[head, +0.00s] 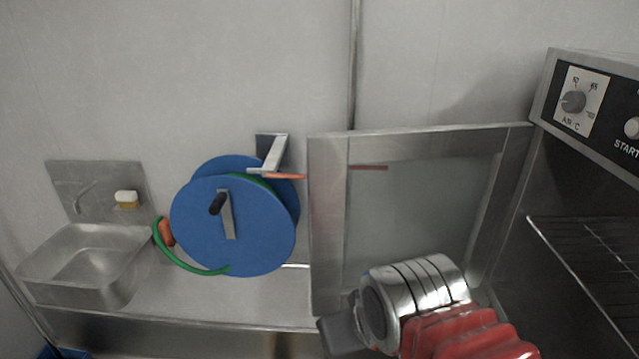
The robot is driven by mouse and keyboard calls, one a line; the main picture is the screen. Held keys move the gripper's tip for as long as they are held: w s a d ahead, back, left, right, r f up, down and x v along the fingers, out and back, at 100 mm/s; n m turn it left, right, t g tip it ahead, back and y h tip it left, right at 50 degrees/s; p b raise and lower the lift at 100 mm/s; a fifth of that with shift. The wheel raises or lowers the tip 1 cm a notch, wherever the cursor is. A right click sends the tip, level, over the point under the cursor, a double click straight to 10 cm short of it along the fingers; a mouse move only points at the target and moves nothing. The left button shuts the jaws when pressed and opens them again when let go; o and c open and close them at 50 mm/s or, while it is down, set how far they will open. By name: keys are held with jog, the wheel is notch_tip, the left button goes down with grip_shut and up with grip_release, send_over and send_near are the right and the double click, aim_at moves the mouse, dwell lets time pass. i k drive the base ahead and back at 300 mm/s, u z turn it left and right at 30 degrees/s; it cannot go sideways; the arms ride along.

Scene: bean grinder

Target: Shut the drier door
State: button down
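The drier (545,175) stands at the right, with a black control panel along its top. Its door (328,215), a metal frame around a clouded glass pane, stands wide open to the left of the drier opening. My arm reaches in from the bottom right, with a red ribbed sleeve and a shiny banded wrist. The grey end of my gripper (342,332) is at the door's lower left corner, in front of it in the picture. I cannot tell whether it touches the door. The fingers are not clear enough to show if they are open.
Inside the drier is a wire rack (590,255). A blue hose reel (232,228) with a green hose is on the left, close to the door's free edge. A steel sink (85,265) with a soap-like block (126,198) above it is at far left.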

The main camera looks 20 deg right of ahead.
aim_at(329, 154)
jog(key=u, duration=0.5)
jog(key=i, duration=0.85)
jog(key=u, duration=0.45)
